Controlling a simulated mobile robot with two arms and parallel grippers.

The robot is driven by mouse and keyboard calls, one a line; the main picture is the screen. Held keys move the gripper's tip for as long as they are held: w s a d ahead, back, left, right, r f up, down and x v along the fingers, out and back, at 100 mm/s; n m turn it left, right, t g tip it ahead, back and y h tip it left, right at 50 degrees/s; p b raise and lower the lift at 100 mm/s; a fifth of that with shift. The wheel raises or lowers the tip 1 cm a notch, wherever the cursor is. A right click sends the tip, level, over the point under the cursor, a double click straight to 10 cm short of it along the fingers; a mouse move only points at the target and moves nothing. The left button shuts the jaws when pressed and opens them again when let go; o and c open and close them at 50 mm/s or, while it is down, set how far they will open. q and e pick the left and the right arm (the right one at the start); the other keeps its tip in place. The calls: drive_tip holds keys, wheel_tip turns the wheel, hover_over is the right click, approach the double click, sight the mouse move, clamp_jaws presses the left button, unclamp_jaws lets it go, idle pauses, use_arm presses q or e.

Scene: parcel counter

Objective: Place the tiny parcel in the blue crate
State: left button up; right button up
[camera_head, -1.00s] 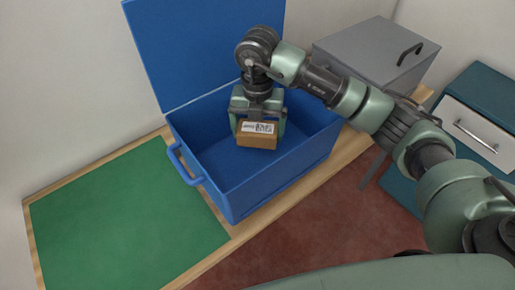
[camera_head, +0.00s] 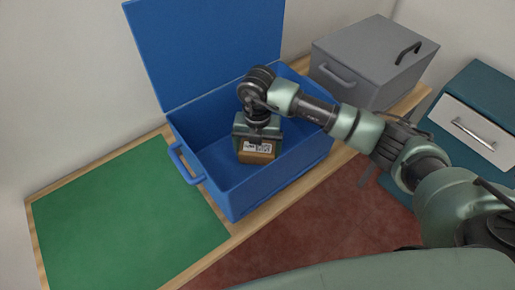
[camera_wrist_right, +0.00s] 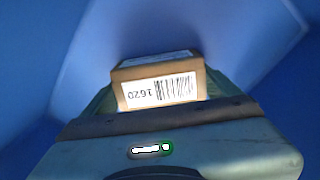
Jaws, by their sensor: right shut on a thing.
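The tiny parcel (camera_head: 257,155) is a small brown box with a white barcode label. My right gripper (camera_head: 257,143) is shut on it and holds it inside the open blue crate (camera_head: 234,201). In the right wrist view the parcel (camera_wrist_right: 158,84) sits between the fingers, its label reading 1620, with blue crate walls around it. I cannot tell whether the parcel touches the crate floor. The crate's lid (camera_head: 208,45) stands open at the back. My left gripper is not in view.
A green mat (camera_head: 125,220) lies on the wooden counter to the left, empty. A closed grey box (camera_head: 365,60) with a handle stands right of the crate. A teal drawer unit (camera_head: 480,105) is at the far right.

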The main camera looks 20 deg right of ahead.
sight(258, 147)
drive_tip(key=o, duration=1.5)
drive_tip(key=shift+r, duration=0.3)
wheel_tip(258, 147, up, 12)
drive_tip(key=shift+f+b, duration=0.2)
drive_tip(key=shift+b, duration=0.6)
